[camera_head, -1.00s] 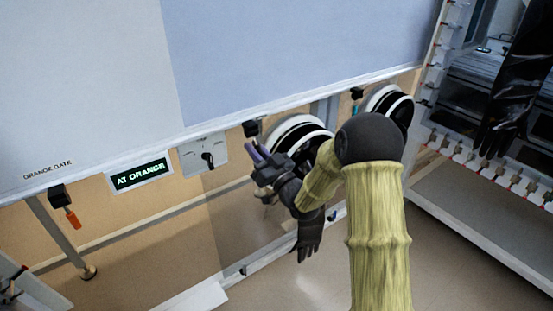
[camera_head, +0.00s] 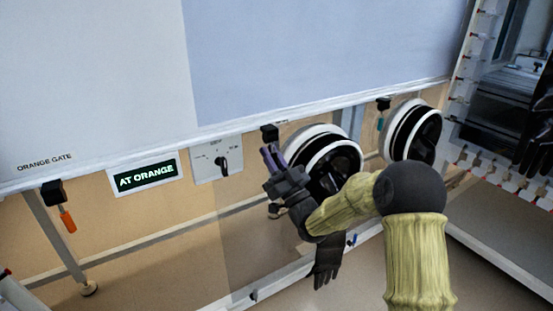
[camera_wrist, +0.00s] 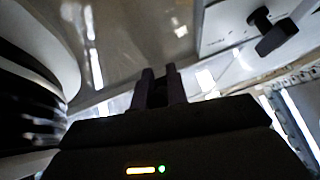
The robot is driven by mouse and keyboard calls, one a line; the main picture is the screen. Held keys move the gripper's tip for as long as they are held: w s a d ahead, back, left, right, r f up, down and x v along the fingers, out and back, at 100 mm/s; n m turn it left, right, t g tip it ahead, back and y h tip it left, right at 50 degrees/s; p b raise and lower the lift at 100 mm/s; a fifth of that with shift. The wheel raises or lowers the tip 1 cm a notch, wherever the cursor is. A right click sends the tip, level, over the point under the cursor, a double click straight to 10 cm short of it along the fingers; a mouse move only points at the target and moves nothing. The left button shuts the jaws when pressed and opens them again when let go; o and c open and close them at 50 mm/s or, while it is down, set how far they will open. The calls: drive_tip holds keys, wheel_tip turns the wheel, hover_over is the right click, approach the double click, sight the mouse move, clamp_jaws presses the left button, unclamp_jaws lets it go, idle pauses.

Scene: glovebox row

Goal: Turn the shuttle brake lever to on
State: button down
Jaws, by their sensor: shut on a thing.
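A white panel (camera_head: 216,157) with a dial scale carries a black turning lever (camera_head: 222,166), which hangs roughly downward; its small lettering is unreadable. I take it for the shuttle brake lever, but cannot confirm that. It also shows at the upper right of the wrist view (camera_wrist: 277,36), apart from my fingers. My gripper (camera_head: 271,156) is right of the panel, in front of a round port, with purple fingers pointing up. In the wrist view my gripper (camera_wrist: 160,88) shows its fingers close together; whatever is between them cannot be made out.
An AT ORANGE display (camera_head: 144,176) is left of the panel. An orange-handled lever (camera_head: 67,219) hangs further left, a teal-handled one (camera_head: 381,122) to the right. Two round ports (camera_head: 330,155) (camera_head: 412,132) stand right of the panel. A black glove (camera_head: 328,262) hangs below my wrist.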

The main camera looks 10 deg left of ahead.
drive_tip(key=shift+f, duration=0.25)
drive_tip(key=c, duration=1.4)
unclamp_jaws()
drive_tip(key=shift+r, duration=0.15)
drive_tip(key=p+v, duration=0.1)
drive_tip(key=v, duration=1.6)
drive_tip(key=shift+s+d, duration=0.15)
drive_tip(key=shift+d, duration=0.1)
